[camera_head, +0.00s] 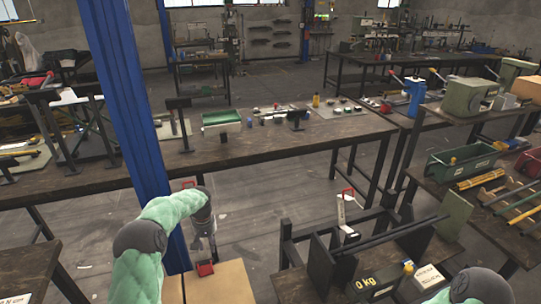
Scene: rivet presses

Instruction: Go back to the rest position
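My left arm comes in from the bottom left, a green padded arm with grey joints. Its gripper (204,250) points down over a light brown box top, beside the blue post. A small red piece (205,269) shows just below the fingertips; I cannot tell whether they touch it. The fingers are small and dark, so open or shut is unclear. Of my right arm, only a green and grey part shows at the bottom right edge; its gripper is out of view.
A blue post (124,90) rises close to my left arm. A long dark workbench (240,152) with small parts and a green bin (221,121) crosses the middle. At right are a dark rack (355,250), a 0 kg block (368,283) and a tool table. Bare floor lies between.

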